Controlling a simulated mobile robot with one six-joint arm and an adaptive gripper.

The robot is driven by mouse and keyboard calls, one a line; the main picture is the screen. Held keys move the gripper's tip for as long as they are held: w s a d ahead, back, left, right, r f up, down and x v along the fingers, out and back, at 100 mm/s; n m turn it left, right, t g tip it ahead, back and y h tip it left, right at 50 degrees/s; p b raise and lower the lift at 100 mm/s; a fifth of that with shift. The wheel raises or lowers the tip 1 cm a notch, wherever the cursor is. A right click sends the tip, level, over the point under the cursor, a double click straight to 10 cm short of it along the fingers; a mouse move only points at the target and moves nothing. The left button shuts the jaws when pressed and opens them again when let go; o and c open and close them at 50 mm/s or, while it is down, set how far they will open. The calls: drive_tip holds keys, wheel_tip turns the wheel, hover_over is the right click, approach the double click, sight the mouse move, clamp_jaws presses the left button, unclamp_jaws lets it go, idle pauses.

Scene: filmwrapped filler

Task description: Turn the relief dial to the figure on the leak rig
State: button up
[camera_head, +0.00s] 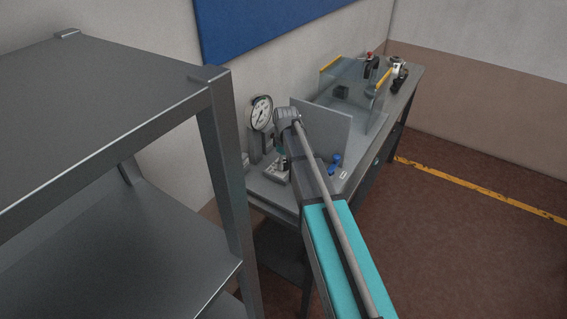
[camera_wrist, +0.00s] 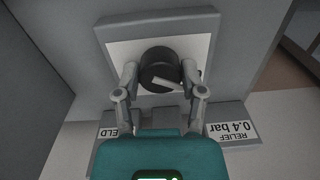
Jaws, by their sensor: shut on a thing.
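The relief dial (camera_wrist: 158,66) is a round black knob on the pale face of a grey block (camera_wrist: 205,22). A light pointer bar (camera_wrist: 168,82) on it slants toward the lower right in the wrist view. My gripper (camera_wrist: 160,80) is shut on the dial, one finger at each side. An upside-down label (camera_wrist: 232,131) reads "RELIEF 0.4 bar"; a second label (camera_wrist: 108,132) shows only "ELD". No scale marks around the dial are readable. In the head view, my arm partly hides the rig (camera_head: 277,172) and the dial.
A round pressure gauge (camera_head: 261,113) stands at the bench's near end. A grey upright panel (camera_head: 322,128) is just beyond my wrist. Blue pieces (camera_head: 335,160) lie beside my arm. A clear-walled enclosure (camera_head: 350,95) stands farther along. A dark metal shelf (camera_head: 222,160) stands close on the left.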

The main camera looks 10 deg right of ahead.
drive_tip(key=shift+w, duration=0.2)
drive_tip(key=o, duration=1)
drive_tip(key=shift+a, duration=0.1)
drive_tip(key=shift+o, duration=0.7)
drive_tip(key=shift+s, duration=0.1)
drive_tip(key=shift+r, duration=0.1)
